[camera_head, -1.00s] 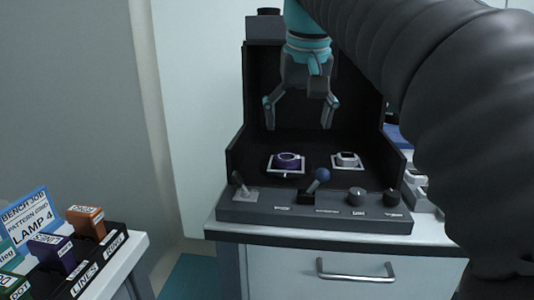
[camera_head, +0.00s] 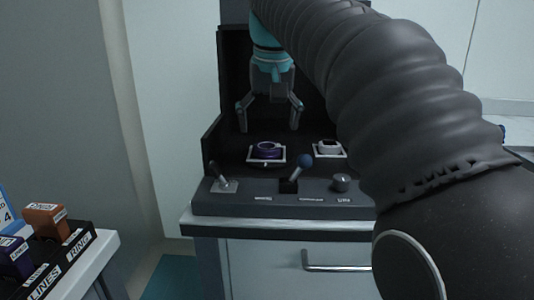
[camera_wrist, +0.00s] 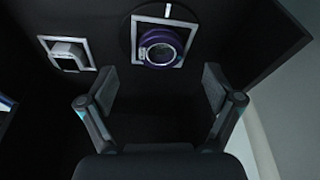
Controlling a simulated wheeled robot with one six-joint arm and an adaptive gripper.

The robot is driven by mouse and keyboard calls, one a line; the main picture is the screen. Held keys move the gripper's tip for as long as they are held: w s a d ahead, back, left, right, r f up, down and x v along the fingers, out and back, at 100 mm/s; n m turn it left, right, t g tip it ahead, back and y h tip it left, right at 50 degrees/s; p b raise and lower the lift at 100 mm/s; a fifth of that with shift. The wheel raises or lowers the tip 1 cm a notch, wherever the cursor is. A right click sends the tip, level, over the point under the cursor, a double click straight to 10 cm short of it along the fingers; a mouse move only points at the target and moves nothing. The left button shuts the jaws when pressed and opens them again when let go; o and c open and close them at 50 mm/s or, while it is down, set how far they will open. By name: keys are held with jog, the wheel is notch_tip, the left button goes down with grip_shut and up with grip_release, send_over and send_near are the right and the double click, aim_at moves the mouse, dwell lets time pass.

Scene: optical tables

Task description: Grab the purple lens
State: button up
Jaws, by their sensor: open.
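The purple lens (camera_head: 267,149) is a round ring lying in a white square frame on the dark bench device, left of centre. In the wrist view the purple lens (camera_wrist: 161,46) sits beyond the fingertips, slightly left of the middle between them. My gripper (camera_head: 269,120) hangs above it, fingers pointing down, with nothing between them. In the wrist view my gripper (camera_wrist: 158,88) has its two fingers spread wide, apart from the lens. A white-grey part (camera_head: 329,147) lies in a second white frame to the right; it also shows in the wrist view (camera_wrist: 68,54).
The device's dark walls (camera_head: 212,140) rise beside and behind the lens. A joystick (camera_head: 223,180), a blue-knobbed lever (camera_head: 301,166) and a knob (camera_head: 341,182) stand along the front panel. A rack with labelled blocks (camera_head: 44,219) is at lower left.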

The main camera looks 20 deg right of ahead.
aim_at(267, 145)
jog(key=shift+w+b+x, duration=0.1)
jog(key=shift+b+x, duration=0.25)
jog(key=shift+x, duration=0.95)
jog(key=shift+w+b+x, duration=0.15)
jog(key=shift+b+x, duration=0.15)
jog(key=shift+x, duration=1)
jog(key=shift+r, duration=0.1)
jog(key=c, duration=1.4)
jog(key=shift+o, duration=0.2)
jog(key=shift+r, duration=0.15)
